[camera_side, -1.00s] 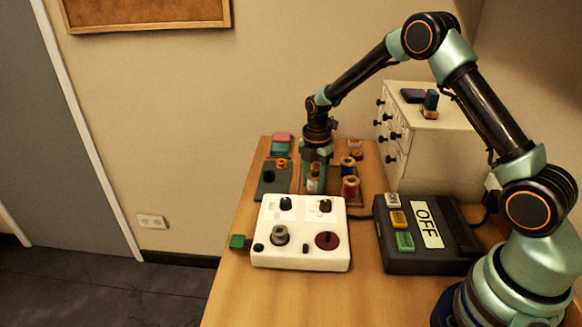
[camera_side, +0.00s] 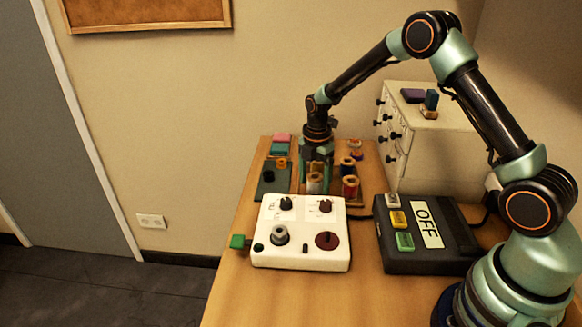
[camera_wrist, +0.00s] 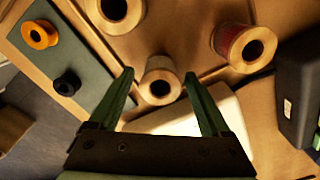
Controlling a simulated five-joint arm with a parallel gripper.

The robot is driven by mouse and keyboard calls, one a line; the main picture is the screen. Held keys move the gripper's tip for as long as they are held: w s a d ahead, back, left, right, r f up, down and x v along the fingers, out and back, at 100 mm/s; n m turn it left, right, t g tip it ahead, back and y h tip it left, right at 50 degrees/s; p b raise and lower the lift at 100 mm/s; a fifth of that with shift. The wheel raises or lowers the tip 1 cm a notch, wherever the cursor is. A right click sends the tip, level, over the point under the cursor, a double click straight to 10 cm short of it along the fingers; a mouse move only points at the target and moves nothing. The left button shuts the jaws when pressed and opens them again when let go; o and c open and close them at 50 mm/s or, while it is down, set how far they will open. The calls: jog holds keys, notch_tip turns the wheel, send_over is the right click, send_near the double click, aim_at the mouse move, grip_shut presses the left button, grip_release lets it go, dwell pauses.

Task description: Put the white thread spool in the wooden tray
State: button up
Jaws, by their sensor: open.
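The white thread spool (camera_wrist: 160,84) stands upright between my two fingertips in the wrist view, with a gap on each side. In the side view the white spool (camera_side: 315,185) shows low between my fingers. My gripper (camera_wrist: 159,75) is open and points down around the spool; it also shows in the side view (camera_side: 316,187). The wooden tray (camera_side: 362,201) lies under the gripper, behind the white control box. The white spool appears to stand inside it, though the fingers and box partly hide its foot.
A red spool (camera_side: 350,187) and other spools stand close by to the right. The white control box (camera_side: 300,233) is in front, the drawer cabinet (camera_side: 430,145) to the right.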

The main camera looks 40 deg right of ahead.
jog(key=s+a+r+m+t, duration=0.1)
jog(key=s+r+m, duration=0.25)
jog(key=r, duration=1.35)
jog(key=s+a+r+m+t, duration=0.2)
jog(key=s+r+m, duration=0.1)
jog(key=s+m, duration=0.5)
jog(key=s+a+r+m+t, duration=0.2)
jog(key=s+m, duration=0.6)
jog(key=shift+r+t, duration=0.3)
jog(key=shift+r, duration=0.1)
